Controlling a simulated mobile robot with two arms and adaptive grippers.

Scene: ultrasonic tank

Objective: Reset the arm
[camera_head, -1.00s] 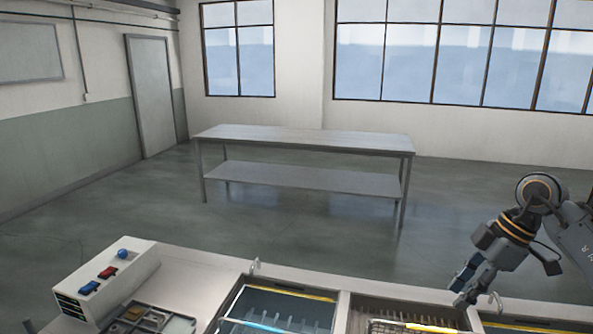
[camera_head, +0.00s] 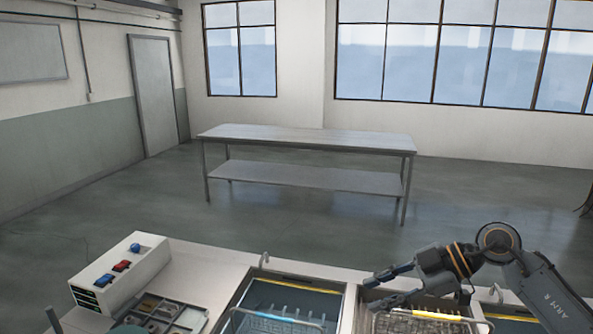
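My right arm (camera_head: 545,290) comes in from the lower right over the tank bench. My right gripper (camera_head: 375,293) points left above the middle tank, with its two dark fingers spread apart and nothing visible between them. It partly hides the middle tank and the wire basket (camera_head: 425,322) there. No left gripper can be made out.
A white control box (camera_head: 122,272) and a tray of small parts (camera_head: 165,312) are at the left. A long steel table (camera_head: 310,136) stands beyond, with open floor around it.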

